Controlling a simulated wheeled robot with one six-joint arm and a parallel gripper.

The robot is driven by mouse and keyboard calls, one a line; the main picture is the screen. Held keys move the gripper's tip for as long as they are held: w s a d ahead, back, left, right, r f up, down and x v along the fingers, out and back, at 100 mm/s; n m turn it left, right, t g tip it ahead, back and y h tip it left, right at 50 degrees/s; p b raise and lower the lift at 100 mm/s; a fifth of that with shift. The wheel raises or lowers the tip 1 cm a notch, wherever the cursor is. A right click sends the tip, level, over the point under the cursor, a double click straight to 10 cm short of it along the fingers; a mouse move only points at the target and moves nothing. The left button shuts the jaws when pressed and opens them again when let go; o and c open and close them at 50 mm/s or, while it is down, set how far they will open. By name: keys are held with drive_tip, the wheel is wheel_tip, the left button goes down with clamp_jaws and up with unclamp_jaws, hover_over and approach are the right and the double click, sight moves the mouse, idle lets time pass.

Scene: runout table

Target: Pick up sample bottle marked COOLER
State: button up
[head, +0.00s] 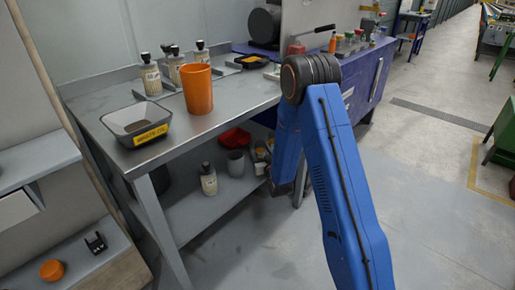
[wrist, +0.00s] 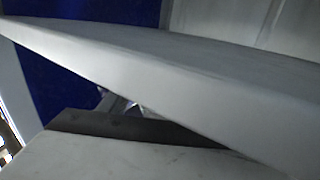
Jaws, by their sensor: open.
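Several pale sample bottles with dark caps and light labels show in the head view. One bottle (head: 151,79), another bottle (head: 175,67) and a third bottle (head: 201,55) stand at the back of the grey table top (head: 125,162). A further bottle (head: 209,183) stands upright on the lower shelf (head: 190,215). The label words are too small to read, so I cannot tell which is marked COOLER. My blue arm folds down at the right end of the table. My gripper's jaws do not show in either view. No bottle shows in the wrist view.
An orange cup (head: 198,90) and a grey tray with a yellow waste-oil label (head: 133,122) stand on the table top. A pale slab edge (wrist: 190,85) crosses the wrist view closely.

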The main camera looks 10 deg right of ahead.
drive_tip(key=shift+w, duration=0.1)
drive_tip(key=c, duration=1.1)
drive_tip(key=shift+r, duration=0.1)
